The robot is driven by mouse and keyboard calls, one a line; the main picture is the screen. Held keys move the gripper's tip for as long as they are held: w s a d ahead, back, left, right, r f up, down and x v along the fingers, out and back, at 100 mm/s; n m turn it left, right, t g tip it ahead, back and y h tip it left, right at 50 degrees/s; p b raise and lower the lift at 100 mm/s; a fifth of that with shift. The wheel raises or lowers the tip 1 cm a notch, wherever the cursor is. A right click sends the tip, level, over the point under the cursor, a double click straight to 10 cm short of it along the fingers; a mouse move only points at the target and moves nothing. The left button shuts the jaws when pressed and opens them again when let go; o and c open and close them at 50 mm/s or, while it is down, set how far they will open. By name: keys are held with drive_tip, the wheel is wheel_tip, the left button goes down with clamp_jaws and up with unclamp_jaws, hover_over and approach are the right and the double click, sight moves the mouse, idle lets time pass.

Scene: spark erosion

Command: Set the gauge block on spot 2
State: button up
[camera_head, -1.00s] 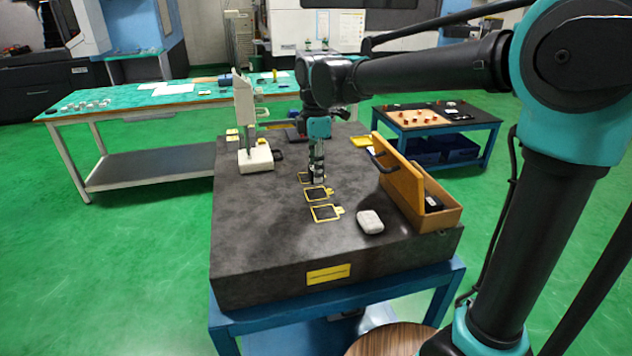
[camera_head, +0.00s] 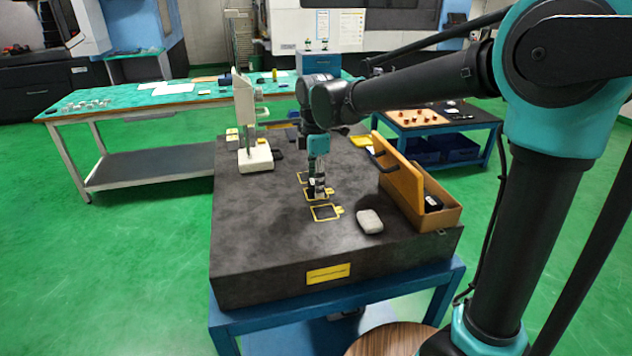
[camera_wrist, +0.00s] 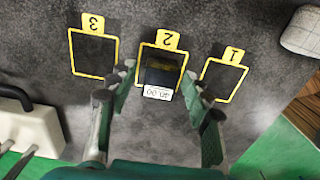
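The gauge block (camera_wrist: 160,76), dark and shiny with a white "40.00" label, is between the fingertips of my gripper (camera_wrist: 160,72) in the wrist view.
Spot 3 (camera_wrist: 93,30) and spot 1 (camera_wrist: 233,66) lie on either side, both empty. A pale rounded object (camera_head: 370,221) and an open wooden box (camera_head: 440,218) stand to the right on the dark slab (camera_head: 265,245). A white stand (camera_head: 256,160) is at the back left.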

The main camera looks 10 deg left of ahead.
wheel_tip(320, 180, up, 12)
drive_tip(key=shift+r, duration=0.15)
idle(0.7)
drive_tip(key=shift+c, duration=0.4)
idle(0.7)
